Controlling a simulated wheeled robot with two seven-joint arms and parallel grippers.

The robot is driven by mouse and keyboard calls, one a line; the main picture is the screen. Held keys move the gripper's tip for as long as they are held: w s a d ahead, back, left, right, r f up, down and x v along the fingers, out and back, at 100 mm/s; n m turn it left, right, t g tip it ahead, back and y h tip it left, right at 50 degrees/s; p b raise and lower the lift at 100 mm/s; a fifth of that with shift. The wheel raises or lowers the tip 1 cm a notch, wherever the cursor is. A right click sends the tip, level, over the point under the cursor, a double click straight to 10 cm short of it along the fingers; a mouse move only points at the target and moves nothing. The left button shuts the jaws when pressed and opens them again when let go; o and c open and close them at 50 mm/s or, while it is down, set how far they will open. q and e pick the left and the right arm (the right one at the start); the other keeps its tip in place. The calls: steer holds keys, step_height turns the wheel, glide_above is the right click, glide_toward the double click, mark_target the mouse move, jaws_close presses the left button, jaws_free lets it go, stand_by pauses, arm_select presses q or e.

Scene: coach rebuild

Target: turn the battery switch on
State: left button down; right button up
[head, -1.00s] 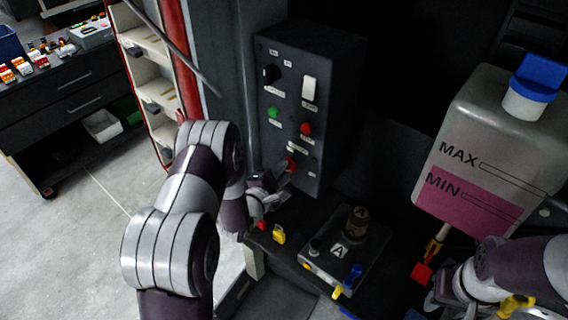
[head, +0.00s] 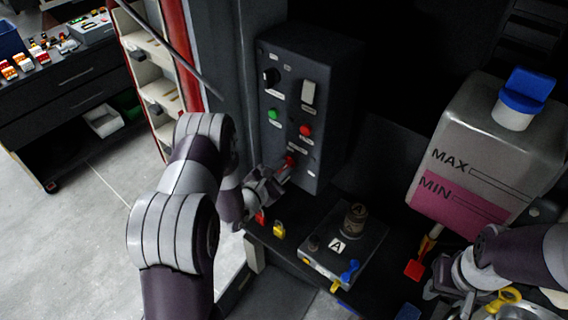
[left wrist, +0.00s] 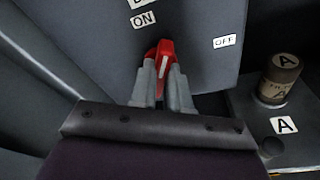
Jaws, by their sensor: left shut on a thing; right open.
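The battery switch (left wrist: 164,52) is a red handle with a white line, low on the dark control panel (head: 329,134). In the left wrist view an ON label (left wrist: 143,18) is at its upper left and an OFF label (left wrist: 224,41) at its right. The handle points up, tilted slightly right. My left gripper (left wrist: 161,76) is shut on the red handle; in the head view it is at the panel's lower part (head: 283,170). My right gripper (head: 455,300) is at the lower right, partly cut off, near a yellow ring-shaped piece.
The panel also carries a black knob (head: 271,77), a white rocker (head: 308,92), a green button (head: 273,114) and a red button (head: 305,130). A box marked A (head: 322,262) stands below. A tank (head: 470,150) with pink fluid is at right.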

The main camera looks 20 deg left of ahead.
arm_select(q)
steer(key=c, duration=1)
jaws_free()
steer(key=shift+o, duration=0.4)
steer(key=shift+w, duration=0.1)
steer(key=a+f+p+v, duration=0.1)
steer(key=p+v, duration=0.1)
steer(key=v, duration=0.7)
steer(key=shift+f, duration=0.3)
